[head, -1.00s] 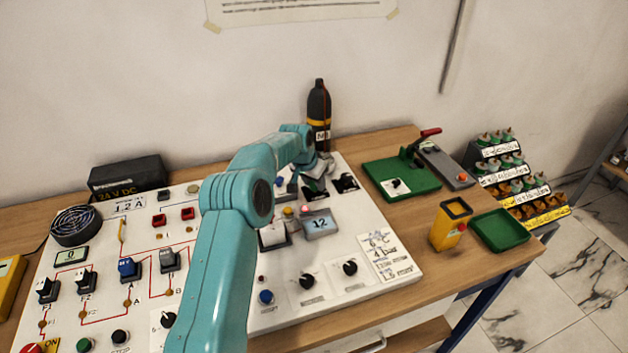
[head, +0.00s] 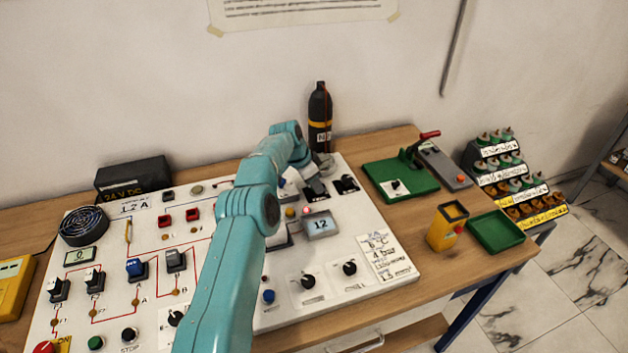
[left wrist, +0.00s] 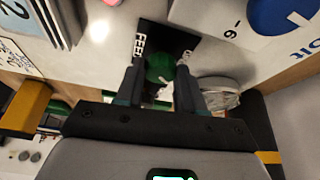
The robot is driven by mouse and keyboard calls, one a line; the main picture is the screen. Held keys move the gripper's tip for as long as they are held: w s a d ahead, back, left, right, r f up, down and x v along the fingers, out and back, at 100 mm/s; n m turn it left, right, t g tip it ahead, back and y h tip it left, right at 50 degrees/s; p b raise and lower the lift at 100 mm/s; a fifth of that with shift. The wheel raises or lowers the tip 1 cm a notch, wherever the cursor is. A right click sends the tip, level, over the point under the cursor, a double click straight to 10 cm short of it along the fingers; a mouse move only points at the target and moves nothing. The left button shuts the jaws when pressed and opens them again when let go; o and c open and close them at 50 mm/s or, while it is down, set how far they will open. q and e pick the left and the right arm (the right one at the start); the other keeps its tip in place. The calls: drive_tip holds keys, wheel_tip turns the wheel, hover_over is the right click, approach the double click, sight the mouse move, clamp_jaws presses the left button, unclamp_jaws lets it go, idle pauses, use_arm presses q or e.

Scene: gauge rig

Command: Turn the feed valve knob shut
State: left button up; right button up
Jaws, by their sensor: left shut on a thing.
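The feed valve knob (left wrist: 160,68) is green and stands on a black plate (left wrist: 178,38) marked "FEED" in the left wrist view. My left gripper (left wrist: 159,84) has one finger on each side of the knob and is shut on it. In the head view my left gripper (head: 314,183) is at the back right part of the white panel (head: 345,290), and it and my arm hide most of the knob. The knob's exact angle is hard to tell. My right gripper is not in view.
A dark bottle (head: 320,115) stands close behind. A black-plated control (head: 346,184) is just right. A green board (head: 400,185) and yellow box (head: 447,226) stand further right.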

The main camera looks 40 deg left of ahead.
use_arm(q)
drive_tip(key=shift+w+r, duration=0.15)
drive_tip(key=o, duration=0.9)
drive_tip(key=shift+o, duration=0.7)
drive_tip(key=shift+s+a+r, duration=0.1)
drive_tip(key=shift+s+r, duration=0.05)
drive_tip(key=shift+s, duration=0.05)
drive_tip(key=b+v, duration=0.1)
drive_tip(key=v, duration=1.4)
drive_tip(key=shift+r, duration=0.4)
